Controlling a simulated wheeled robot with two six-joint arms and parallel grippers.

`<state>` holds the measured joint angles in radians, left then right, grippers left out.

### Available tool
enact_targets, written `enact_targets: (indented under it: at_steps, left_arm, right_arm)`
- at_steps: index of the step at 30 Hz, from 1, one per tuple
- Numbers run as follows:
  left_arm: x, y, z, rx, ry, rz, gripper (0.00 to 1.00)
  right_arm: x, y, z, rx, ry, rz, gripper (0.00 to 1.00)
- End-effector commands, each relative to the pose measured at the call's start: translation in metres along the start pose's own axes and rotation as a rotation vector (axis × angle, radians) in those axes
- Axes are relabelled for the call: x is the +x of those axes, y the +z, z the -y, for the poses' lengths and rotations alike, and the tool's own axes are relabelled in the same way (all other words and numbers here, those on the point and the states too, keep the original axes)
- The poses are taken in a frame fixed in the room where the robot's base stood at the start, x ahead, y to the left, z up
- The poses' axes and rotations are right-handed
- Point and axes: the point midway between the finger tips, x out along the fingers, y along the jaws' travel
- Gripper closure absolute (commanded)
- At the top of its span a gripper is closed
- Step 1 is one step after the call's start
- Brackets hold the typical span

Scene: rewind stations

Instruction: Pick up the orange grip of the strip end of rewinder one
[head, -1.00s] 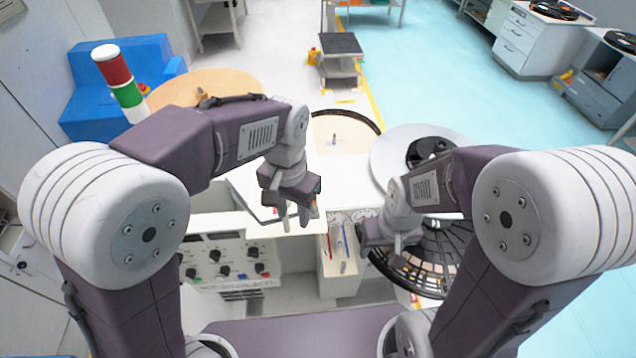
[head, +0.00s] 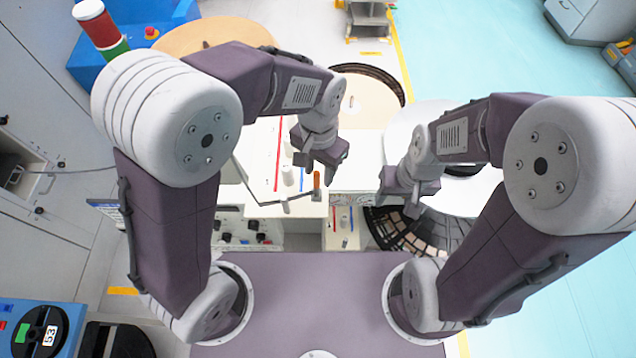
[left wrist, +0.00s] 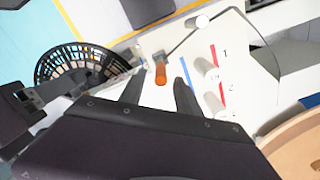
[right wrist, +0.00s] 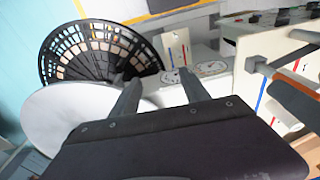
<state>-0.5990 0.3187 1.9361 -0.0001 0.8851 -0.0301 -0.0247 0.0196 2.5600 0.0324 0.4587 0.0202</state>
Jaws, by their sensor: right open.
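The orange grip (head: 317,183) stands at the front right edge of the white panel, by a small grey block. It also shows in the left wrist view (left wrist: 161,73) and, large and close, at the right edge of the right wrist view (right wrist: 297,100). A thin dark strip runs from it across the panel. In the head view my left gripper (head: 317,160) is just above the grip. My right gripper (right wrist: 159,82) is open and empty, to the right.
The white panel (left wrist: 240,65) carries red and blue lines, white posts and the numbers 1 and 2. A black slotted reel (right wrist: 90,50) and a pale disc (right wrist: 60,115) lie near my right gripper. A wooden disc (head: 215,35) is at the back left.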

Motion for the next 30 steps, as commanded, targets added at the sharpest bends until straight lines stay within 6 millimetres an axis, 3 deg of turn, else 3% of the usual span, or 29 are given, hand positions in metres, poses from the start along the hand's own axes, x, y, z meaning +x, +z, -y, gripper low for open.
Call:
enact_targets:
  at_steps: [3, 7, 14, 15, 19, 30]
  left_arm:
    - [0.018, 0.008, -0.001, 0.000, 0.000, 0.009, 0.61]
    - [0.039, 0.007, -0.001, 0.000, 0.000, 0.006, 0.61]
    - [0.044, 0.006, -0.001, 0.000, 0.000, 0.001, 0.61]
    - [0.044, 0.006, -0.001, 0.000, 0.000, 0.001, 0.64]
    - [0.044, 0.006, -0.001, 0.000, 0.000, 0.001, 1.00]
    - [0.042, 0.006, -0.001, 0.000, 0.000, 0.001, 1.00]
  right_arm:
    - [-0.014, -0.002, 0.000, 0.000, 0.000, -0.001, 0.46]
    - [-0.015, -0.002, 0.000, 0.000, 0.000, -0.001, 0.46]
    - [-0.015, -0.002, 0.000, 0.000, 0.000, 0.000, 0.46]
    - [-0.015, -0.002, 0.000, 0.000, 0.000, 0.000, 0.46]
    - [-0.015, -0.002, 0.000, 0.000, 0.000, 0.000, 0.46]
    - [-0.014, -0.002, 0.000, 0.000, 0.000, 0.000, 0.46]
